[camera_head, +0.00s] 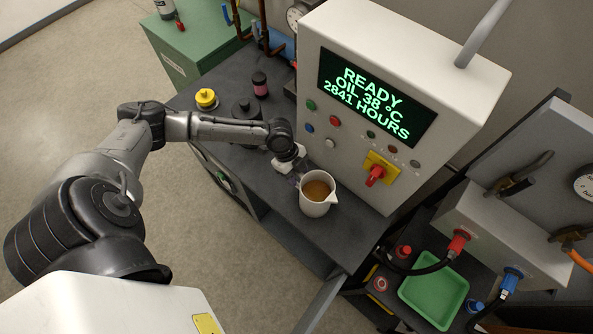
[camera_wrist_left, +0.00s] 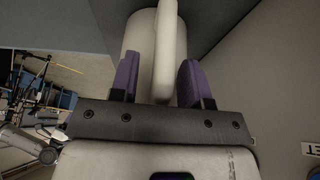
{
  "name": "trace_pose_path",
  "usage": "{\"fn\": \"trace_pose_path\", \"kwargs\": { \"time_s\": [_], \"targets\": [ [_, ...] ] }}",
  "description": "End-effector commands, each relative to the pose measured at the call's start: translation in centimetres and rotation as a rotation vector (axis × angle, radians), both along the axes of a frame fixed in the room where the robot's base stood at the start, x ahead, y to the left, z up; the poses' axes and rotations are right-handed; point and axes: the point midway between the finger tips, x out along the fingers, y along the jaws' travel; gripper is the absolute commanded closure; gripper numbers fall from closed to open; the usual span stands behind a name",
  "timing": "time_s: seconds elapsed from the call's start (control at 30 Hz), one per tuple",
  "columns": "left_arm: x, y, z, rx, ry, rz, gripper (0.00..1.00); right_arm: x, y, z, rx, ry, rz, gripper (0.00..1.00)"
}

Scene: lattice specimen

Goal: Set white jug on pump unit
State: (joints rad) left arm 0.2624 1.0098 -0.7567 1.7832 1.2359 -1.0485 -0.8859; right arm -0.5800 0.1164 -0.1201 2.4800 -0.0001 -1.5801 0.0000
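The white jug (camera_head: 309,207) holds a brown liquid and stands upright on the dark top (camera_head: 345,238) in front of the grey cabinet of the pump unit (camera_head: 345,160). My left gripper (camera_head: 299,179) reaches to the jug's left side, where its handle is mostly hidden. In the left wrist view the jug's handle (camera_wrist_left: 166,45) lies between the purple fingers of my left gripper (camera_wrist_left: 160,82). The fingers stand apart, with a clear gap on the left side; the right finger is close to the handle, and I cannot tell if it touches. My right gripper is not in view.
A yellow-topped item (camera_head: 206,98) and a dark jar with a pink band (camera_head: 259,84) stand farther back on the dark top. The cabinet has buttons and a red rotary switch (camera_head: 376,174). A green tray (camera_head: 433,300) and hoses with red and blue couplings lie at lower right.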

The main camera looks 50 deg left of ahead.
Motion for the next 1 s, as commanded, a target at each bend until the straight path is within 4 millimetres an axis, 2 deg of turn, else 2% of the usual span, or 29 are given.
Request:
{"fn": "trace_pose_path", "kwargs": {
  "time_s": [0.23,0.37,0.8,1.0],
  "targets": [
    [0.0,0.0,0.1,0.000,0.000,0.000,0.56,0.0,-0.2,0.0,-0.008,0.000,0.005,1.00],
    [0.0,0.3,0.8,0.000,-0.001,0.000,0.56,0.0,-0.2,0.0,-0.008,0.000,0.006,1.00],
    [-0.6,3.2,7.9,0.002,-0.002,0.000,0.56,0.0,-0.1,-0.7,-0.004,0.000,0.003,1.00],
    [-0.8,4.0,10.2,0.001,-0.001,0.000,0.56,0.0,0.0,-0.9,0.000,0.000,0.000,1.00]
  ]
}}
